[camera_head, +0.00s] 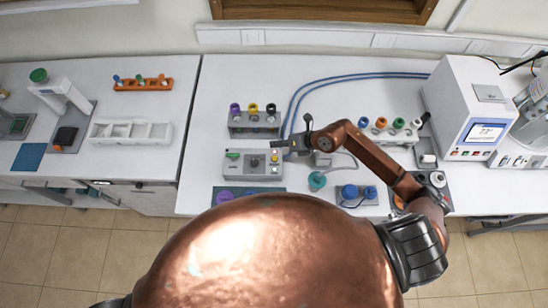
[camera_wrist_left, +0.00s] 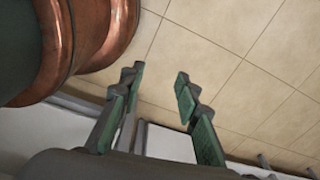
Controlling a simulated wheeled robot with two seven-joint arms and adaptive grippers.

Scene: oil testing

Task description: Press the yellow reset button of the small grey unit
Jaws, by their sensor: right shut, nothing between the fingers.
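The small grey unit (camera_head: 237,166) sits on the white bench, left of the middle in the head view. It has a green part at its upper left, a dark knob in the middle, and a small yellow button (camera_head: 275,158) near its right end. My right gripper (camera_head: 283,145) is shut and empty, with its tips just beyond the unit's upper right corner, close to the button. Whether it touches the unit I cannot tell. My left gripper (camera_wrist_left: 157,76) shows in the left wrist view, open and empty, over the tiled floor.
A rack of capped vials (camera_head: 254,122) stands right behind the unit. Blue hoses (camera_head: 340,77) curve behind my right arm. A teal-based item (camera_head: 317,181) and blue-capped jars (camera_head: 349,191) stand to the right. An instrument with a screen (camera_head: 463,100) stands at the far right.

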